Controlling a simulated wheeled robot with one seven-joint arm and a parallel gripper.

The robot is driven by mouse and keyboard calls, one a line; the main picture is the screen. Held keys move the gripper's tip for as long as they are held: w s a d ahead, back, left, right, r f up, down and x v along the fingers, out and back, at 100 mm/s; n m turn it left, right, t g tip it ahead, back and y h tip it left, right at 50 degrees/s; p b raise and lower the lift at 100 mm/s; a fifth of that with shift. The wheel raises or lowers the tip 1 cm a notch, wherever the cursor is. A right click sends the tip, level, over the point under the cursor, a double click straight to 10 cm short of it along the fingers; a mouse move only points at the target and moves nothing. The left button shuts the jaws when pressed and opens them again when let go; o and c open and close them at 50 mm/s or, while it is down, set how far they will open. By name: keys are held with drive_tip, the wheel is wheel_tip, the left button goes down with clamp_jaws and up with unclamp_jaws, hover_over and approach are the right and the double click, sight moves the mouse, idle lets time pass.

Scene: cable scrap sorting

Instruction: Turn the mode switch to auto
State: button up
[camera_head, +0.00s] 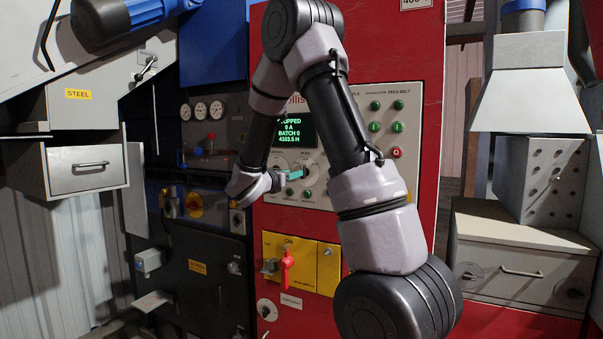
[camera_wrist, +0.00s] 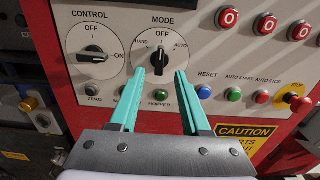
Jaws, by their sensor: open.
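In the head view my gripper (camera_head: 293,174) is at the grey control panel (camera_head: 343,189), and the arm hides part of the panel.
The control switch (camera_wrist: 92,54) sits just left of the mode dial. A row of buttons, including a green hopper button (camera_wrist: 160,95) and a blue reset button (camera_wrist: 204,92), runs close below. A red emergency stop (camera_wrist: 300,104) protrudes at right. A red-handled yellow switch box (camera_head: 300,262) is below.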

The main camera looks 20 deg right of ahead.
drive_tip(key=x, duration=0.6)
drive_tip(key=shift+w+d, duration=0.25)
drive_tip(key=shift+d, duration=0.05)
clamp_jaws()
